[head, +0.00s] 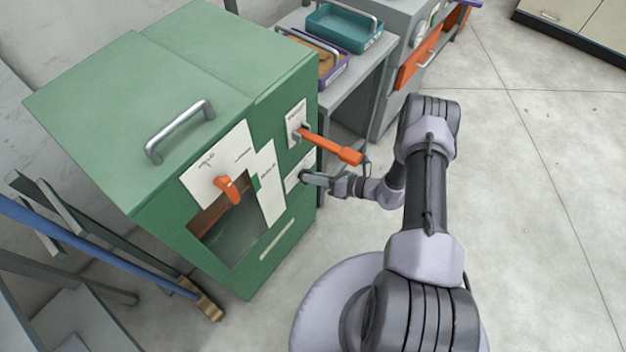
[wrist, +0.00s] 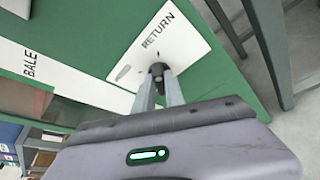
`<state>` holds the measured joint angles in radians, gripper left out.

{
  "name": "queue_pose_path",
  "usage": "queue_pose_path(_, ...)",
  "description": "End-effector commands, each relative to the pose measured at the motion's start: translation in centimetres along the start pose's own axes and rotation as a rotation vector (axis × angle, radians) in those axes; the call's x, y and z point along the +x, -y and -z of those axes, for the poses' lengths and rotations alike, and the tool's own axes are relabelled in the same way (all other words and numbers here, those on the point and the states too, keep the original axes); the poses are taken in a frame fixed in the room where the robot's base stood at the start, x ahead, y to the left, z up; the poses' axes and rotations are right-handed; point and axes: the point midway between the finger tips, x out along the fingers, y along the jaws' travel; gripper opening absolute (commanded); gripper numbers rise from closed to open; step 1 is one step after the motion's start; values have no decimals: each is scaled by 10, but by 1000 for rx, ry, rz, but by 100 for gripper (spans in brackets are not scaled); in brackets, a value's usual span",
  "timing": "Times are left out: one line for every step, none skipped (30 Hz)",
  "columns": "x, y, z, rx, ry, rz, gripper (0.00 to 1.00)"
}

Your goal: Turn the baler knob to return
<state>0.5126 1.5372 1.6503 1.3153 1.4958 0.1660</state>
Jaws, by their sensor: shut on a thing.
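The green baler (head: 95,110) stands at the left with an open window in its front. My gripper (head: 306,177) reaches its front from the right, at a small white plate low on the right side. In the wrist view the plate (wrist: 186,48) carries the word RETURN. A small dark knob (wrist: 158,70) sits on the plate between the fingertips of my gripper (wrist: 159,84), which is shut on it. The fingers hide much of the knob, so I cannot tell its pointing direction. Another white label (wrist: 55,72) reads BALE in the wrist view.
An orange lever (head: 332,147) sticks out just above my gripper. An orange handle (head: 229,188) hangs above the baler's window. A grey table (head: 372,72) with a teal tray (head: 340,38) stands behind. A broom (head: 100,245) leans at the left. The floor at the right is clear.

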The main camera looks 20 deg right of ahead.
Motion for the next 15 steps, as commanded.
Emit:
queue_pose_path(1,2,1,23,0,-10,0)
queue_pose_path(1,2,1,38,-1,-17,0)
queue_pose_path(1,2,1,59,-1,-25,0)
queue_pose_path(1,2,1,74,0,-31,0)
queue_pose_path(1,2,1,86,0,-36,0)
queue_pose_path(1,2,1,102,0,-43,0)
queue_pose_path(1,2,0,111,0,-47,0)
queue_pose_path(1,2,0,121,0,-51,0)
queue_pose_path(0,2,0,132,0,-55,0)
queue_pose_path(0,2,0,140,-1,-59,0)
queue_pose_path(0,2,0,147,-1,-62,0)
queue_pose_path(0,2,0,155,0,-65,0)
queue_pose_path(0,2,0,159,0,-67,0)
queue_pose_path(0,2,0,163,0,-68,0)
queue_pose_path(0,2,0,168,1,-70,0)
